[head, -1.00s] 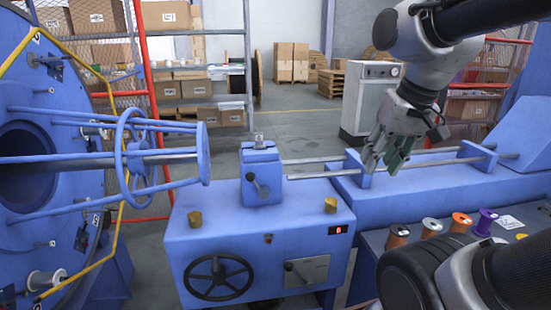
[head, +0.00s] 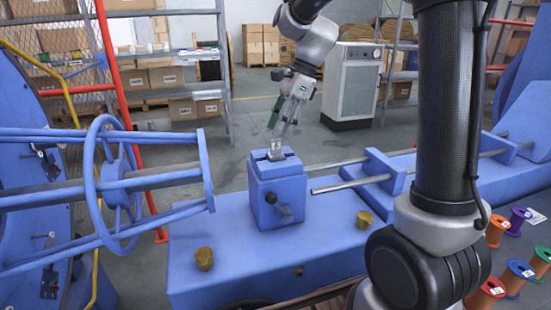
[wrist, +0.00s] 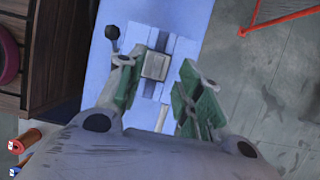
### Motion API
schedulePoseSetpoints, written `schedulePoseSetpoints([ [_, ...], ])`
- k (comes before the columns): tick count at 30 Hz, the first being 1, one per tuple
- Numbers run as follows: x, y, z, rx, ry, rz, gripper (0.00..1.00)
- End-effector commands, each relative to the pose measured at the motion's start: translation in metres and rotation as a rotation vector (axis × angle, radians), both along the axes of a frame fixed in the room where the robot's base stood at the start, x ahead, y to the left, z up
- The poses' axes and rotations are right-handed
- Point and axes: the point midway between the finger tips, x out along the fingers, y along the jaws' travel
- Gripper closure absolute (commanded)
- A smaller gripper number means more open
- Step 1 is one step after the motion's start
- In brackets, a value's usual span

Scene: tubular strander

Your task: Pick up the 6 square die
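The square die (head: 277,147) is a small grey metal piece standing in the slot on top of the blue block (head: 278,187). In the wrist view the die (wrist: 155,65) shows its square face, between the two fingertips and nearer the left one. My gripper (head: 283,128) is open and empty, pointing down at the block. Its green-padded fingers (wrist: 157,72) are spread on either side of the die in the wrist view. The tips look close to the die's height, but I cannot tell whether they are level with it. No contact shows. The number on the die is not readable.
A black-knobbed lever (head: 278,207) sticks out of the block's front. Two brass knobs (head: 204,258) stand on the blue housing. Metal rods (head: 340,187) run to the right. A round blue cage (head: 110,180) is at left. Coloured spools (head: 515,278) stand at lower right.

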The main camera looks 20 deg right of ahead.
Motion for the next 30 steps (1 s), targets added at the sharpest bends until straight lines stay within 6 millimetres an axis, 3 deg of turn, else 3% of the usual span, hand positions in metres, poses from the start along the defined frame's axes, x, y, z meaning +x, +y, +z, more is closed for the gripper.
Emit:
schedulePoseSetpoints([
  [9, -0.001, 0.015, -0.042, 0.0, 0.0, 0.001, 0.64],
  [17, -0.001, 0.016, -0.045, -0.001, -0.002, 0.001, 0.64],
  [23, -0.001, 0.016, -0.044, -0.001, -0.002, 0.001, 1.0],
  [30, -0.001, 0.016, -0.044, -0.001, -0.003, 0.001, 1.0],
])
